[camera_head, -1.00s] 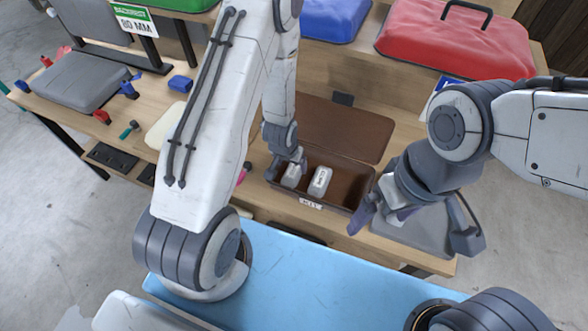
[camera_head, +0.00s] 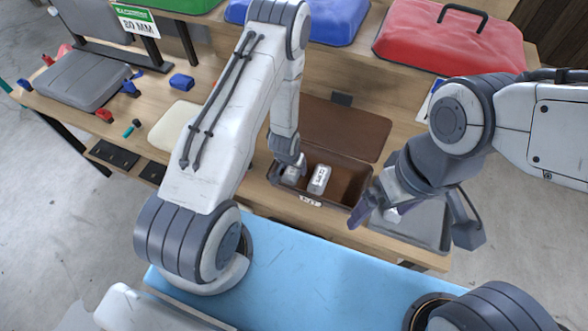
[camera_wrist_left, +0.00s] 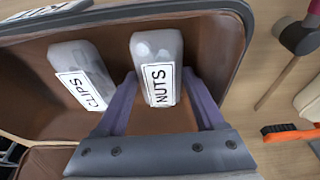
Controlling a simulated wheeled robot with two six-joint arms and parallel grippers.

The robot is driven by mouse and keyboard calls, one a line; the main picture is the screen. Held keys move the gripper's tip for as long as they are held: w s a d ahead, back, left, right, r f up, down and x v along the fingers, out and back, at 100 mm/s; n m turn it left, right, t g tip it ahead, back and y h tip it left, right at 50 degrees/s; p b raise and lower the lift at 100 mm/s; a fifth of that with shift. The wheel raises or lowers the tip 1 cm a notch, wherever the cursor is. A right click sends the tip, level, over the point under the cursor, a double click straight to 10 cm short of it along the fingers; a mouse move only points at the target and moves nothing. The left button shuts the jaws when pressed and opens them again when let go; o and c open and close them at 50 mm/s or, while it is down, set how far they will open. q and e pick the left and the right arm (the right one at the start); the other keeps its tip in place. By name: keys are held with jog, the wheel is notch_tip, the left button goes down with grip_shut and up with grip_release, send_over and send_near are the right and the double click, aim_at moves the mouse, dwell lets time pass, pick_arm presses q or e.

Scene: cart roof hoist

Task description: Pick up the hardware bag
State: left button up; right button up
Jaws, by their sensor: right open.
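A brown kit box (camera_head: 345,185) stands open on the bench with two pale bags in it. The bag labelled NUTS (camera_wrist_left: 158,50) is the left one (camera_head: 290,173) in the head view. The bag labelled CLIPS (camera_wrist_left: 85,65) lies beside it, at right (camera_head: 319,180) in the head view. My left gripper (camera_wrist_left: 160,75) reaches into the box, its two fingertips against opposite sides of the NUTS bag; it also shows in the head view (camera_head: 292,163). I cannot tell whether the bag is clear of the box floor. My right gripper (camera_head: 415,222) is open and empty, right of the box.
The box's brown lid (camera_head: 345,130) lies open behind it. A grey case (camera_head: 425,225) lies under my right gripper. Red (camera_head: 450,45) and blue (camera_head: 330,20) cases stand on the raised shelf behind. A hammer (camera_wrist_left: 295,40) and an orange-handled brush (camera_wrist_left: 290,133) lie beside the box.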

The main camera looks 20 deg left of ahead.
pick_arm(q)
jog(key=c, duration=0.8)
jog(key=shift+r, duration=0.2)
